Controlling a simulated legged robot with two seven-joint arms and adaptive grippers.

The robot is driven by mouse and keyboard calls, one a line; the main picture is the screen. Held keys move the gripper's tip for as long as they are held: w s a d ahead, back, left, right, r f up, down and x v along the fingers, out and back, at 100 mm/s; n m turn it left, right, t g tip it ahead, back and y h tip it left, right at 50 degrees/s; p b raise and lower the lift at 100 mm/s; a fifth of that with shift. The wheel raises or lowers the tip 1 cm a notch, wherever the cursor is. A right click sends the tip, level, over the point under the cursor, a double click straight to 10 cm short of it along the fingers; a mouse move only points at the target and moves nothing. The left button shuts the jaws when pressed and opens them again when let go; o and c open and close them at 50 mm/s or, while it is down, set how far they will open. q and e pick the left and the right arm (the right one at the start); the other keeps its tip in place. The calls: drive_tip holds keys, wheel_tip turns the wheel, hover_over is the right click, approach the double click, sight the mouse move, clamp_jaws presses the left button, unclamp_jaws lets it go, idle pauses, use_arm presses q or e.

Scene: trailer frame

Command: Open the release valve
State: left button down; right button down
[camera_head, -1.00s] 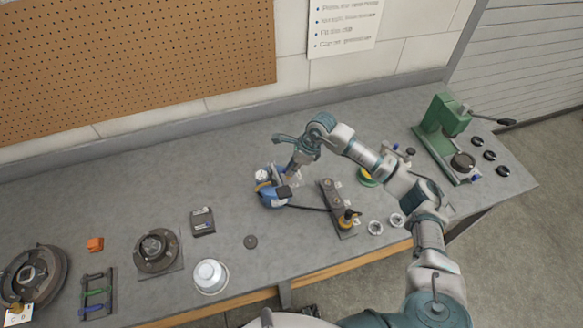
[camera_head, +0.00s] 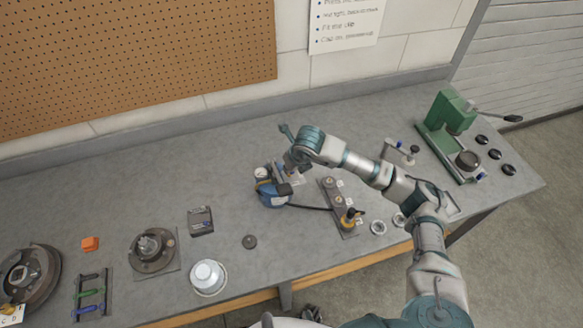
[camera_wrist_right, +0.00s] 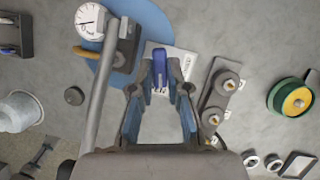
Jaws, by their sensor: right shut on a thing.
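The blue pump unit (camera_head: 272,197) stands mid-bench with a white round gauge (camera_head: 261,173); both also show at the top left of the right wrist view. A small blue valve handle (camera_wrist_right: 160,66) stands beside the pump body. My right gripper (camera_wrist_right: 161,78) is shut on this blue handle, with one dark fingertip on each side of it. In the head view my right wrist hides most of the handle and fingers. My left gripper is out of view.
A grey pump lever (camera_wrist_right: 103,85) runs close along the left of my right gripper. A black hose leads to a manifold block (camera_head: 338,205) at the right. A green press (camera_head: 447,125) stands far right. The bench left of the pump has free room.

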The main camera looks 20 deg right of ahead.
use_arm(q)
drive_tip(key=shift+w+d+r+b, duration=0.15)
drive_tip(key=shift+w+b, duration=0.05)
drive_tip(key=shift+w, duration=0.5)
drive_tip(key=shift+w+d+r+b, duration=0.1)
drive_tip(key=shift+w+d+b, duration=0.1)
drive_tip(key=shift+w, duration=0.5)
use_arm(e)
drive_tip(key=shift+a+m+h, duration=0.1)
drive_tip(key=shift+m+h, duration=0.5)
drive_tip(key=shift+m, duration=1)
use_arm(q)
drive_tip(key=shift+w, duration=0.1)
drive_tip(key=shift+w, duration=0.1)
use_arm(e)
drive_tip(key=c, duration=1.1)
unclamp_jaws()
drive_tip(key=shift+w, duration=0.15)
drive_tip(key=shift+c, duration=0.2)
drive_tip(key=v, duration=1.1)
drive_tip(key=shift+r, duration=0.35)
drive_tip(key=shift+s+f, duration=0.1)
drive_tip(key=shift+s, duration=0.15)
